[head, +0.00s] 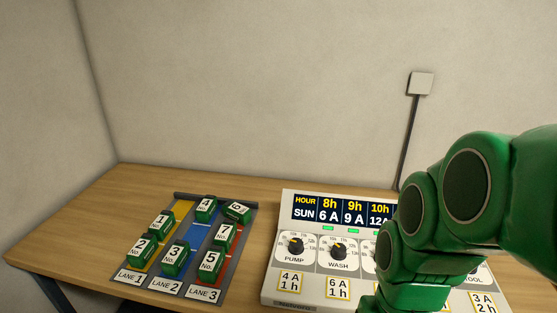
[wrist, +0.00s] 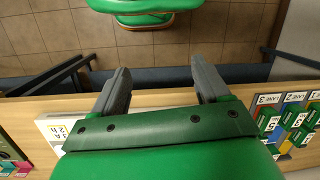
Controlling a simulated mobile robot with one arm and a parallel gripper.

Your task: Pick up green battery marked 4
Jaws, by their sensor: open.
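The green battery marked 4 (head: 205,208) stands at the far end of lane 2, the blue lane of the lane tray (head: 229,257), in the head view. Battery 6 (head: 237,211) is close to its right, at the far end of lane 3. My gripper (wrist: 161,66) is open and empty in the wrist view, over the table's front edge. It is well apart from the tray, part of which shows at that view's right edge. Battery 4 cannot be made out there. In the head view my arm fills the right side and the jaws do not show.
Battery 3 (head: 175,259) stands nearer in lane 2. Batteries 1 (head: 161,221) and 2 (head: 141,249) are in lane 1; 7 (head: 223,238) and 5 (head: 209,266) are in lane 3. A panel with dials (head: 316,246) stands right of the tray. Bare table (head: 90,225) lies left.

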